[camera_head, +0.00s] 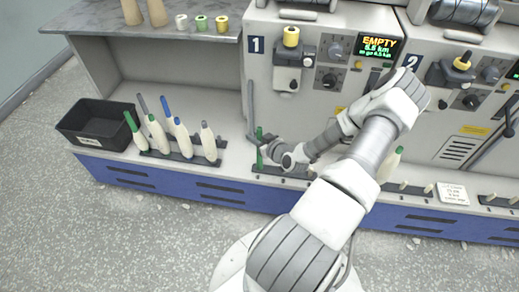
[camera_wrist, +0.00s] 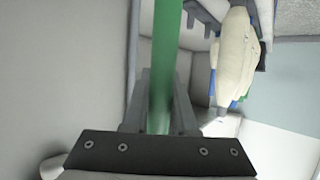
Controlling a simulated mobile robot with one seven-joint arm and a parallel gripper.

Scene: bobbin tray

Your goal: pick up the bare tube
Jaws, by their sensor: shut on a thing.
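The bare tube (camera_head: 259,153) is a thin green rod without yarn, standing upright in front of machine 1. It also shows in the wrist view (camera_wrist: 163,65), running up from between the fingers. My gripper (camera_head: 264,143) is shut on the tube; its fingers (camera_wrist: 160,100) lie on both sides of it in the wrist view. The tube's lower end is close to a dark peg rail (camera_head: 290,173). I cannot tell whether it touches the rail. My arm hides part of that rail.
Several cream yarn bobbins (camera_head: 157,134) stand on a dark rail at the left, beside a black bin (camera_head: 88,138). One bobbin (camera_wrist: 236,60) is close to the right in the wrist view. Machine 1 (camera_head: 300,105) rises behind my gripper. A white card (camera_head: 453,194) lies at the right.

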